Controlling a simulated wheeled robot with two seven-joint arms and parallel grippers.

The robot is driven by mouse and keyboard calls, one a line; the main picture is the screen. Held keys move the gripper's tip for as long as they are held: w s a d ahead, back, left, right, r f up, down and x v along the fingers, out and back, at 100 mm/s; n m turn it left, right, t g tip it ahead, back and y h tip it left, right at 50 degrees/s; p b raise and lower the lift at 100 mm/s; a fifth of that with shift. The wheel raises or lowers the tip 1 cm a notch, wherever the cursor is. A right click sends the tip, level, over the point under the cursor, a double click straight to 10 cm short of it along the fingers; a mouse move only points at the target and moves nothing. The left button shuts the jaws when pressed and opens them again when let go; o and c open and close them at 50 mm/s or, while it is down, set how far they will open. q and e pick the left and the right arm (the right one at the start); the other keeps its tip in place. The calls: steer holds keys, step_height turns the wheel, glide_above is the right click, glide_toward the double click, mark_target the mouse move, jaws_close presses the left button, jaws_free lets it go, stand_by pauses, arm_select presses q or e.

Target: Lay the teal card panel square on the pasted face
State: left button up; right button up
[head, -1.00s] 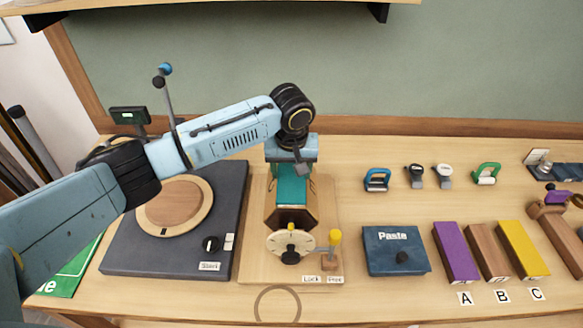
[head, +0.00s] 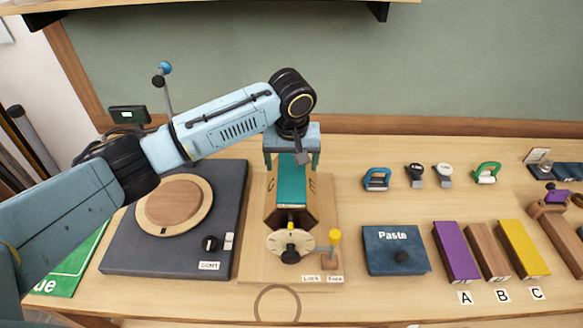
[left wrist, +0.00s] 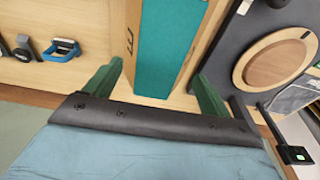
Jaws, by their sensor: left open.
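The teal card panel (head: 291,186) lies along the top face of the wooden many-sided block (head: 291,217), its long edges looking roughly parallel to the block's edges. It also shows in the left wrist view (left wrist: 166,45), between pale wooden strips. Paste under it is hidden. My left gripper (head: 292,164) is open above the far end of the panel, one finger on each side. In the left wrist view the green fingers (left wrist: 158,75) stand apart, with the panel between them and not visibly gripped. My right gripper is not in view.
A dial (head: 290,243) and a yellow-topped peg (head: 335,240) stand at the block's near end. A dark turntable box (head: 125,255) is left. The Paste box (head: 396,262), coloured bars (head: 456,252) and clamps (head: 377,180) are right.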

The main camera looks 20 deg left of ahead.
mark_target(291, 183)
arm_select(q)
step_height(291, 183, up, 9)
steer(key=s, duration=0.1)
steer(key=shift+s+d, duration=0.2)
stand_by(0.4)
